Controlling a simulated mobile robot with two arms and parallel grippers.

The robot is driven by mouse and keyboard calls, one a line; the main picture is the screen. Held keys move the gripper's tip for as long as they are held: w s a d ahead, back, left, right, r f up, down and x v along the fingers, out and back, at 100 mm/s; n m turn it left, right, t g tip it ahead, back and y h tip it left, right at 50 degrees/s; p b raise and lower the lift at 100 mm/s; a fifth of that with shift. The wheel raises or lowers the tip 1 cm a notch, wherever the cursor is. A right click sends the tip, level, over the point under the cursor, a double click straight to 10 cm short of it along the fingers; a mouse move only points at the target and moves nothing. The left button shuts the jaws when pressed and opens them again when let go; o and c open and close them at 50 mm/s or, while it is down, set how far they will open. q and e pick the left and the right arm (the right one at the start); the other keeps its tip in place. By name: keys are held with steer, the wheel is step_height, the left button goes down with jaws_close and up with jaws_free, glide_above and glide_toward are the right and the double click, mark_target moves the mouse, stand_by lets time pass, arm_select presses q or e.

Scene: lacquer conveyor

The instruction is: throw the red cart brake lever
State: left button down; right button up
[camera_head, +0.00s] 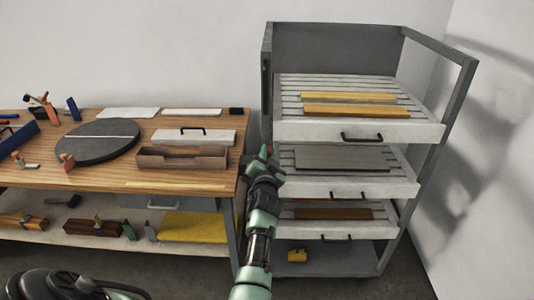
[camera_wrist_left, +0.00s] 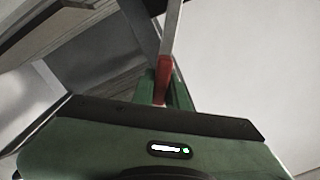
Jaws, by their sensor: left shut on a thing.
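The red brake lever (camera_wrist_left: 164,80) shows between the fingers of my left gripper (camera_wrist_left: 161,88) in the left wrist view. The fingers are shut on it. In the head view a small bit of red (camera_head: 264,149) shows at the tip of my left gripper (camera_head: 268,158), at the front left side of the grey cart (camera_head: 267,75). Most of the lever is hidden there by the gripper and arm. My right gripper is not identifiable in either view.
The cart holds white slatted drawers (camera_head: 350,132) with wooden strips and a grey panel. A wooden workbench (camera_head: 110,181) stands close on the left, with a round dark turntable (camera_head: 97,142) and a brown box (camera_head: 182,158). A yellow block (camera_head: 297,255) sits low in the cart.

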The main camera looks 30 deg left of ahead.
arm_select(q)
steer(key=shift+a, duration=0.1)
arm_select(e)
steer(key=shift+a, duration=0.35)
steer(key=shift+d, duration=0.5)
arm_select(q)
steer(key=shift+a, duration=0.1)
